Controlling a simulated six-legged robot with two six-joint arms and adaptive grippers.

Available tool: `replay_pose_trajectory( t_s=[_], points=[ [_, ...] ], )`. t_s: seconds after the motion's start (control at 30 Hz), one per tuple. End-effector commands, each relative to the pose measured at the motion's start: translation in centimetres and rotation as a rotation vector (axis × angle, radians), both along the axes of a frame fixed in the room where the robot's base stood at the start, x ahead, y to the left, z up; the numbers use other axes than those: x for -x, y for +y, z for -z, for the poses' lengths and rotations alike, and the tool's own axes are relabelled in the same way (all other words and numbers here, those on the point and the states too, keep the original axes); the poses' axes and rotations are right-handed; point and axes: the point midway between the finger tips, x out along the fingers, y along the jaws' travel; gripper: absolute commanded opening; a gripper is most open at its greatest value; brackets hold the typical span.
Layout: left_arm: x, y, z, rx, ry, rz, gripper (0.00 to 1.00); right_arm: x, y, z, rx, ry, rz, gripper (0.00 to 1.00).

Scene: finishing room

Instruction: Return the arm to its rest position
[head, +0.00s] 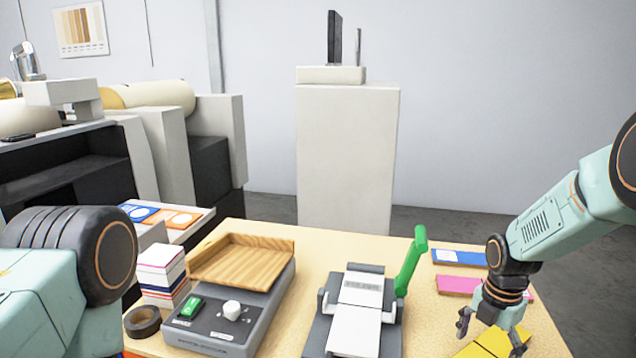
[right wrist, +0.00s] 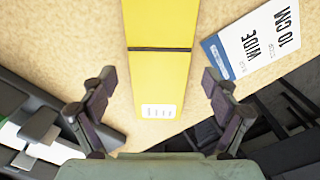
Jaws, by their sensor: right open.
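My right gripper (head: 490,338) hangs over the right front of the table, fingers pointing down. In the right wrist view its two fingers (right wrist: 158,82) are spread apart with nothing held between them. A yellow strip (right wrist: 160,25) with a dark line across it lies on the tabletop below and beyond the fingers; it also shows in the head view as a yellow piece (head: 497,342) under the gripper. I cannot tell the exact height gap. My left arm shows at the left edge of the head view, but its gripper is out of frame.
A device with a green lever (head: 413,262) stands left of the right gripper. Blue (head: 460,257) and pink (head: 455,286) strips lie behind it. A wooden tray (head: 243,262) sits on a grey machine further left. A white card (right wrist: 255,45) lies near the table edge.

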Motion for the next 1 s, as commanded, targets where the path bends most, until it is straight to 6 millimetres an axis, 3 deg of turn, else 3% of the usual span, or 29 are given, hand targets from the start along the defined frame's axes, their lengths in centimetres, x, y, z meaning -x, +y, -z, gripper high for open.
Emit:
replay_pose_trajectory(
  t_s=[0.07,0.3,0.53,0.87,1.0],
  points=[
    [0.0,0.0,0.1,0.000,0.000,0.000,0.40,0.1,0.0,1.2,0.000,0.002,0.001,0.88],
    [0.0,0.0,0.0,0.000,0.000,0.000,0.40,-0.1,0.0,-1.7,0.000,-0.002,0.000,0.88],
    [0.0,0.0,0.1,0.000,0.000,0.000,0.40,0.0,0.0,-2.8,-0.001,-0.001,0.001,0.88],
    [0.0,0.0,0.1,0.000,0.000,0.000,0.40,0.0,0.0,-2.7,-0.001,0.001,0.001,0.88],
    [0.0,0.0,0.0,0.000,0.000,0.000,0.40,0.1,0.0,-1.7,0.000,0.002,0.000,0.88]
  ],
)
